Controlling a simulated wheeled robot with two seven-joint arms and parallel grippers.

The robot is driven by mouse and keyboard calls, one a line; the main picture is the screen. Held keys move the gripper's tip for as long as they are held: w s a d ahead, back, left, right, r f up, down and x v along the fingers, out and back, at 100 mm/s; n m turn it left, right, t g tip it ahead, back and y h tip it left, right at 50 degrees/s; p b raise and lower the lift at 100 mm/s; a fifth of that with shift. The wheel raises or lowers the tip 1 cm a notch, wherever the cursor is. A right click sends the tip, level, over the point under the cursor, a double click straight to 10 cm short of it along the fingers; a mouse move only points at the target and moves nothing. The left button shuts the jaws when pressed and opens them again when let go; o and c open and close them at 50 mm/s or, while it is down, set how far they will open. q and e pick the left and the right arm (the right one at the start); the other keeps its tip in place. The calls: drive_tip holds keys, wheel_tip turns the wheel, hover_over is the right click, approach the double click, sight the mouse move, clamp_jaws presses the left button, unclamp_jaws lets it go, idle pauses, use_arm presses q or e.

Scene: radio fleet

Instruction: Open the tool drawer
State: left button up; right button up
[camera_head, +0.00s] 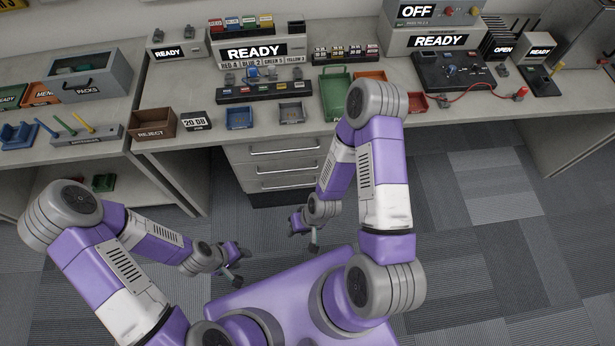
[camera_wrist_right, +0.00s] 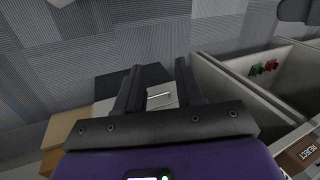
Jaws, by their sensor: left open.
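A stack of three grey drawers with bar handles stands under the middle bench; the top drawer (camera_head: 270,155), middle drawer (camera_head: 262,172) and bottom drawer (camera_head: 265,187) all look shut. No label shows which is the tool drawer. My left gripper (camera_head: 239,266) is open and empty over the floor, in front of the drawers and below them in the picture. My right gripper (camera_head: 304,231) is also in front of the drawers, apart from them. In the right wrist view its two fingers (camera_wrist_right: 158,68) are spread, with a bar handle (camera_wrist_right: 160,97) visible beyond the gap.
The worktop (camera_head: 185,88) above holds a reject bin (camera_head: 155,131), a blue tray (camera_head: 239,124), a green tray (camera_head: 335,105) and several devices. An open shelf (camera_head: 110,170) is at left. Carpet floor (camera_head: 480,230) is free to the right.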

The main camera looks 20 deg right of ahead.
drive_tip(key=w+d+f+n+t+h+b, duration=0.1)
drive_tip(key=w+d+f+n+t+b, duration=0.2)
drive_tip(key=w+f+n+t+b, duration=0.5)
drive_tip(key=w+d+f+n+t+h+b, duration=0.1)
drive_tip(key=w+d+f+n+t+b, duration=0.3)
drive_tip(key=f, duration=0.7)
drive_tip(key=w+d+f+n+t+b, duration=0.1)
drive_tip(key=w+f+n+t+b, duration=0.25)
drive_tip(key=w+f+n, duration=0.55)
drive_tip(key=w+f+b, duration=0.1)
drive_tip(key=w+b, duration=0.2)
drive_tip(key=w, duration=0.2)
drive_tip(key=shift+w+a+f+m, duration=0.3)
drive_tip(key=shift+w+f+m, duration=0.05)
drive_tip(key=shift+w+m, duration=0.05)
drive_tip(key=shift+g, duration=0.25)
drive_tip(key=shift+c, duration=0.4)
clamp_jaws()
